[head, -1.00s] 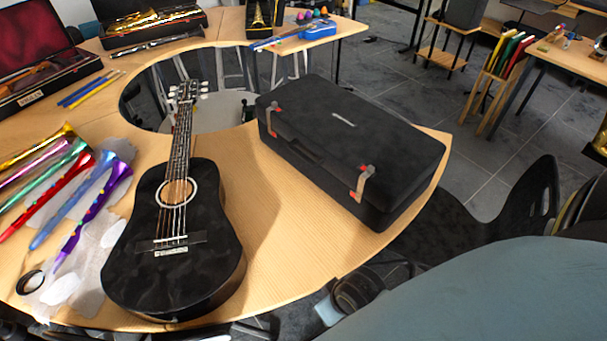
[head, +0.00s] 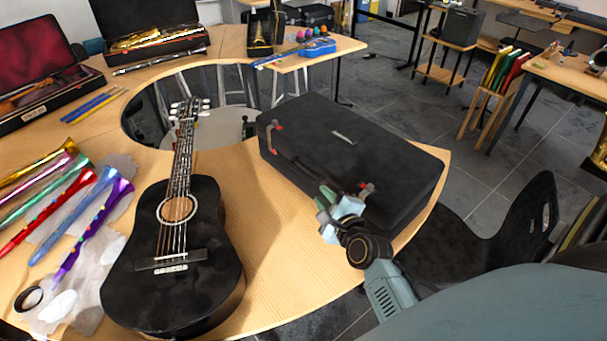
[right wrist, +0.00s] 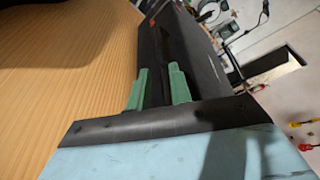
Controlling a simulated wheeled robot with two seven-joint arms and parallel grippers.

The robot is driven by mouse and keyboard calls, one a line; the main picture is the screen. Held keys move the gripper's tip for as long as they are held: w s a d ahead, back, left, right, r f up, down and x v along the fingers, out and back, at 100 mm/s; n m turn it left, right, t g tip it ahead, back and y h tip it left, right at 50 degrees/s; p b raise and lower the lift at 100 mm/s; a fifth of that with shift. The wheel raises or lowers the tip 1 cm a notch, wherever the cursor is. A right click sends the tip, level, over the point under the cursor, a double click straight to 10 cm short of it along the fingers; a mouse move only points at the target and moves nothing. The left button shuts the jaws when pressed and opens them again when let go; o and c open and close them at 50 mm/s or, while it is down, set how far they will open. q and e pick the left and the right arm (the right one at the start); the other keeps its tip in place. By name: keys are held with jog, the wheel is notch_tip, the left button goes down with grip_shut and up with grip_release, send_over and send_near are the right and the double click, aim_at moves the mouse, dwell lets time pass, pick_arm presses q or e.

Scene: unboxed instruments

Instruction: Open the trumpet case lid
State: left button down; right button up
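The black trumpet case (head: 345,140) lies flat on the light wooden table with its lid down. Its left latch (head: 276,126), with a red tab, shows on the front side. The right latch (head: 366,189) is partly hidden behind my right gripper. My right gripper (head: 323,198) is in front of the case's front side, near the right latch. In the right wrist view, its two green fingers (right wrist: 159,85) stand apart with nothing held between them, facing along the dark case (right wrist: 200,55). I cannot tell whether they touch it. My left gripper is not in view.
A black guitar (head: 175,255) lies left of the case. Several coloured horns (head: 75,205) lie further left. Open instrument cases (head: 150,25) stand at the back. A black chair (head: 500,225) is right of the table. Bare table (head: 285,265) lies between guitar and gripper.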

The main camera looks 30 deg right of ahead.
aim_at(306, 177)
jog(key=b+x, duration=0.2)
jog(key=x, duration=1)
jog(key=shift+w+f, duration=0.15)
jog(key=shift+w, duration=0.15)
grip_shut()
